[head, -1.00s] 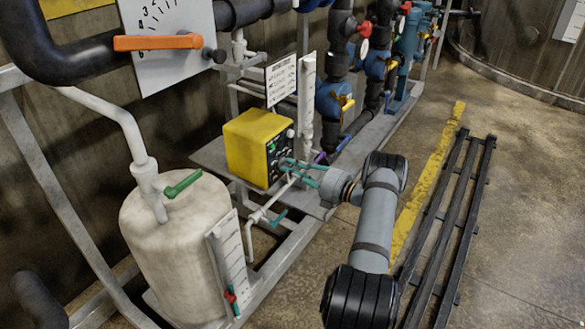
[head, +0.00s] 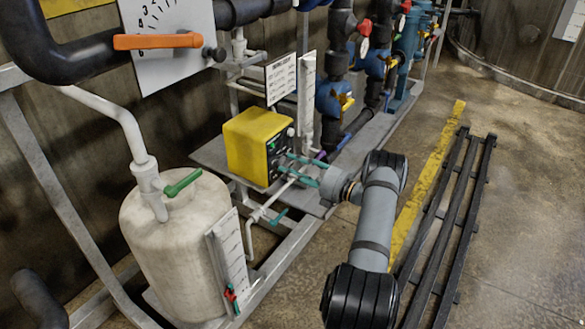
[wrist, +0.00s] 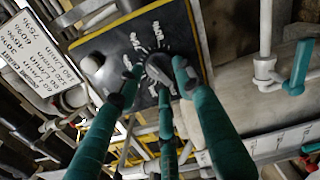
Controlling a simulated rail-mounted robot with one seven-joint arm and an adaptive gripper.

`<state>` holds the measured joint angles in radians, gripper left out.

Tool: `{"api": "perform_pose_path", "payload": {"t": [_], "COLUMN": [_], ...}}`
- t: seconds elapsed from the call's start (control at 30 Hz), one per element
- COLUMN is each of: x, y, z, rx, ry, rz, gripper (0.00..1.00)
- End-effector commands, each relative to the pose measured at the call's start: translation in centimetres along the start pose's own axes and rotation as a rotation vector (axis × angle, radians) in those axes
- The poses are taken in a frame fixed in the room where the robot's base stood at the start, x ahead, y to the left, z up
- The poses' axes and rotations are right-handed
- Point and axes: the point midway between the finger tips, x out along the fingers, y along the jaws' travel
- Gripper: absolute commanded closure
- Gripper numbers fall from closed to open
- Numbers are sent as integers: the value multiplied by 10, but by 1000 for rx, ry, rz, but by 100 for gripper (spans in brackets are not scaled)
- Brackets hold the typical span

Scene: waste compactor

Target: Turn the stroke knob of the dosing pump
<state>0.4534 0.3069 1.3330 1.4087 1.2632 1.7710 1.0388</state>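The dosing pump (head: 251,146) is a yellow box with a dark control face, standing on a grey shelf in the head view. In the wrist view its dark panel (wrist: 118,57) carries white markings and a round black stroke knob (wrist: 159,68). My gripper (head: 287,162) has teal fingers and reaches the pump's face from the right. In the wrist view my gripper (wrist: 157,72) has one fingertip left of the knob, one right of it and a third below it. The fingers are spread around the knob; firm contact does not show.
A white tank (head: 175,250) with a green handle stands at the front left. A white sign (head: 281,79) and clear tube stand behind the pump. Thin white pipes with a teal valve (head: 279,216) run below it. Black rails (head: 452,225) lie on the floor at right.

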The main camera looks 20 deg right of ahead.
Motion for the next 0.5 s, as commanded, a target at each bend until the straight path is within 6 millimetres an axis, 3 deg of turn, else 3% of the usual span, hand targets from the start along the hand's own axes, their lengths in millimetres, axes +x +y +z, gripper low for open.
{"api": "perform_pose_path", "payload": {"t": [0.27, 0.5], "x": [-11, -59], "y": [0, 0], "z": [2, 2], "rx": [-1, 2], "ry": [-3, -5], "rz": [-2, -2], "gripper": [64, 64]}}
